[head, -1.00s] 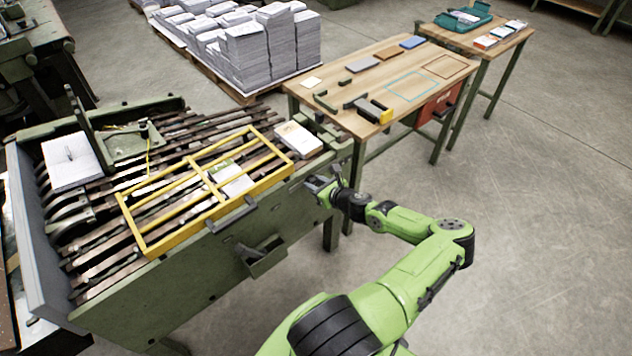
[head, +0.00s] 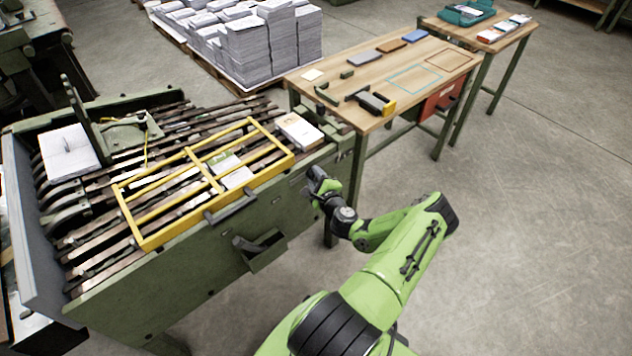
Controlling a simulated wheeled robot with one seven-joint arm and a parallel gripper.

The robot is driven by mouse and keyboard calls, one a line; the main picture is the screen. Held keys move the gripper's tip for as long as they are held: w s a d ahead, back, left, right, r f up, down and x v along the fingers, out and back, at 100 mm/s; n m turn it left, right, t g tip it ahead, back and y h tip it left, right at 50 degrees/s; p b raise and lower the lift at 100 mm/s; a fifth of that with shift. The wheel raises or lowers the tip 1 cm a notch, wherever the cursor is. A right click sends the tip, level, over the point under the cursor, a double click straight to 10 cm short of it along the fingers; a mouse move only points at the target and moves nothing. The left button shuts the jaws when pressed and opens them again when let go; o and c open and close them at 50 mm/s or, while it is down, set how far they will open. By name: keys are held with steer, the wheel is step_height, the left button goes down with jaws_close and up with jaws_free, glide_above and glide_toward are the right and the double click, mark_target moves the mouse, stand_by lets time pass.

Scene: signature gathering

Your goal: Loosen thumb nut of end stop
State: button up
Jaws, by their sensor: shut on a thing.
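My gripper (head: 315,180) is at the right end of the green machine's front side (head: 190,285), close against it. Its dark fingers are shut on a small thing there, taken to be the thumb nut. The nut itself is hidden by the fingers and too small to make out. The end stop cannot be told clearly from the green fittings at the machine's right end (head: 338,130). A white stack of signatures (head: 298,131) lies on the machine near that end.
A yellow frame guard (head: 165,236) lies over the machine's rails, with a black handle (head: 231,207) at its front. A wooden table (head: 425,70) with tools stands behind, right of the machine. Paper stacks (head: 265,45) are at the back. The floor (head: 530,230) at right is clear.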

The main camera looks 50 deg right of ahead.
steer(key=shift+f+n+t+h+b, duration=0.15)
steer(key=shift+n+h+b, duration=0.25)
steer(key=shift+n+b, duration=0.4)
steer(key=shift+n+t+h+b, duration=0.25)
steer(key=shift+n+h+b, duration=0.2)
steer(key=shift+n, duration=0.55)
steer(key=shift+a, duration=0.1)
steer(key=o, duration=1)
steer(key=shift+w, duration=0.1)
steer(key=shift+o, duration=0.2)
